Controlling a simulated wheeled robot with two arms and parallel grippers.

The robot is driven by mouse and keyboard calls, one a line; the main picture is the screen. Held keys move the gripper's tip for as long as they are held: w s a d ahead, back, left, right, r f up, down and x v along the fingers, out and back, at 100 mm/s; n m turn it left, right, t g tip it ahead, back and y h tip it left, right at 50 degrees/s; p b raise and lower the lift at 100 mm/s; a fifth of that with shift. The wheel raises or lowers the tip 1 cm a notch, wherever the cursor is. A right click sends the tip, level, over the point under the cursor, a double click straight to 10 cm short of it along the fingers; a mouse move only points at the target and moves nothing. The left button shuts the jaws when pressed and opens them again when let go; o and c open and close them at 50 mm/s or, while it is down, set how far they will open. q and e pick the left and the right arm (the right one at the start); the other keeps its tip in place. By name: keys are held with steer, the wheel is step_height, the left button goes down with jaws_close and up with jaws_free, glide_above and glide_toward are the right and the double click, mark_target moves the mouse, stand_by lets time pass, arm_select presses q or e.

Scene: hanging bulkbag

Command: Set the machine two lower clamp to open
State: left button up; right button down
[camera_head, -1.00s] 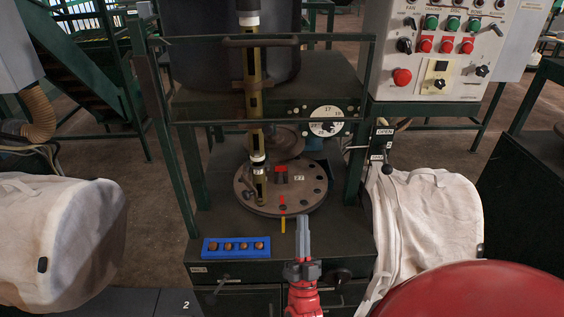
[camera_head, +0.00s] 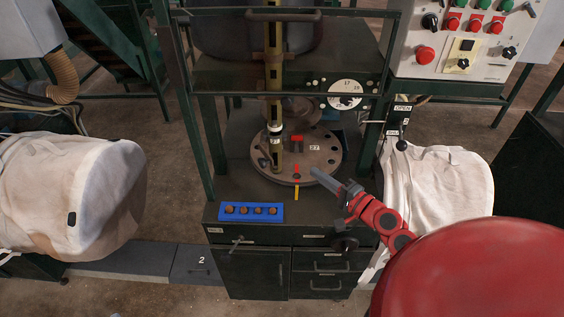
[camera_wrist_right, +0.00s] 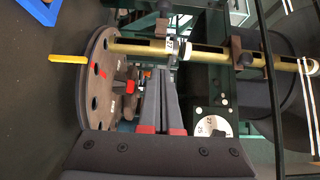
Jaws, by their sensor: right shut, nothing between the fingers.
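A black-knobbed lever (camera_head: 402,145) stands at the right side of the green machine, just under a label reading OPEN (camera_head: 403,108). A second small label is partly hidden beside it, and I cannot tell which setting the lever is at. My right gripper (camera_head: 318,174) is shut and empty, in front of the round dial plate (camera_head: 262,172) and left of the lever. It points up and left in the head view. In the right wrist view its closed fingers (camera_wrist_right: 168,85) show beside the plate (camera_wrist_right: 98,118) and the brass column (camera_wrist_right: 140,48). My left gripper is out of view.
A blue tray (camera_head: 225,217) with several round brown pieces sits on the machine's front ledge. White bulk bags hang at left (camera_head: 80,190) and right (camera_head: 450,180). A control panel (camera_head: 440,70) stands at upper right.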

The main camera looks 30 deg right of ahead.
steer(key=w+a+p, duration=0.4)
steer(key=w+a, duration=0.2)
steer(key=w, duration=0.3)
steer(key=shift+w+a, duration=0.15)
steer(key=shift+f, duration=0.1)
